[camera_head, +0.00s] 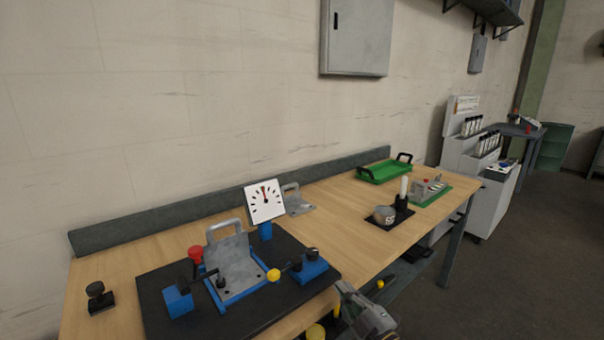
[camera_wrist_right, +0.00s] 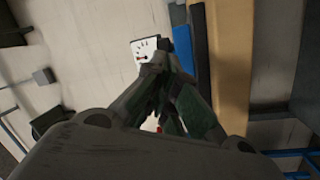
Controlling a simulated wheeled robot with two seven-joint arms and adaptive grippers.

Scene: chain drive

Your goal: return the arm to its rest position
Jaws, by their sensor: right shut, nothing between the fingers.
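My right gripper (camera_head: 348,291) is at the bottom of the head view, by the front edge of the workbench (camera_head: 150,231). It is low and to the right of the black mat (camera_head: 160,275). In the right wrist view its fingers (camera_wrist_right: 158,63) are together with nothing between them. The white dial gauge (camera_wrist_right: 147,50) shows beyond the fingertips there. In the head view the gauge (camera_head: 265,200) stands on a blue post at the back of the mat. My left gripper is not in view.
A grey handled plate in a blue fixture (camera_head: 232,262) stands on the mat, with blue clamps around it. A black knob (camera_head: 97,296) is at the left. A green tray (camera_head: 385,172) and a small black tray (camera_head: 376,221) are further right. Bare wood lies between.

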